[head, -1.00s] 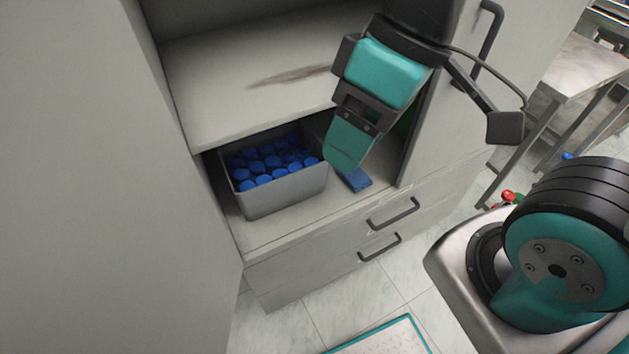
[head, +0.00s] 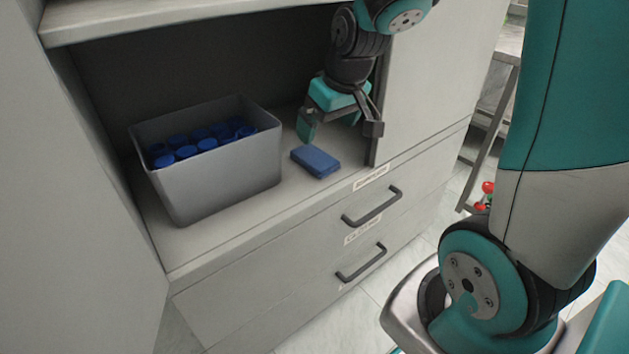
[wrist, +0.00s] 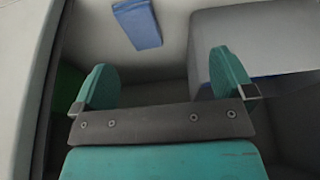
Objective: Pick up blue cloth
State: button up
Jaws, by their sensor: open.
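The blue cloth (head: 315,162) is a folded flat block lying on the cabinet's lower shelf, to the right of the grey bin. It also shows in the wrist view (wrist: 137,23) at the top, beyond the fingertips. My gripper (head: 338,130) is above the shelf, behind and slightly above the cloth, not touching it. In the wrist view its two teal fingers (wrist: 160,75) are spread apart with nothing between them.
A grey bin (head: 222,180) full of blue caps (head: 190,147) stands on the shelf to the left. The cabinet's side panel (head: 430,80) is close on the right of my gripper. Drawers with handles (head: 372,206) are below. The shelf around the cloth is bare.

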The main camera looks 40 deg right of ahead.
send_near(315, 156)
jog(key=f+b, duration=0.1)
jog(key=b, duration=0.1)
jog(key=w+f+b, duration=0.1)
jog(key=f, duration=0.1)
jog(key=shift+w+a+n+t+b, duration=0.15)
jog(key=shift+n+t+b, duration=0.15)
jog(key=shift+b, duration=0.05)
jog(key=shift+b+x, duration=1.3)
jog(key=shift+x, duration=1.8)
jog(key=shift+s, duration=0.25)
jog(key=c, duration=1)
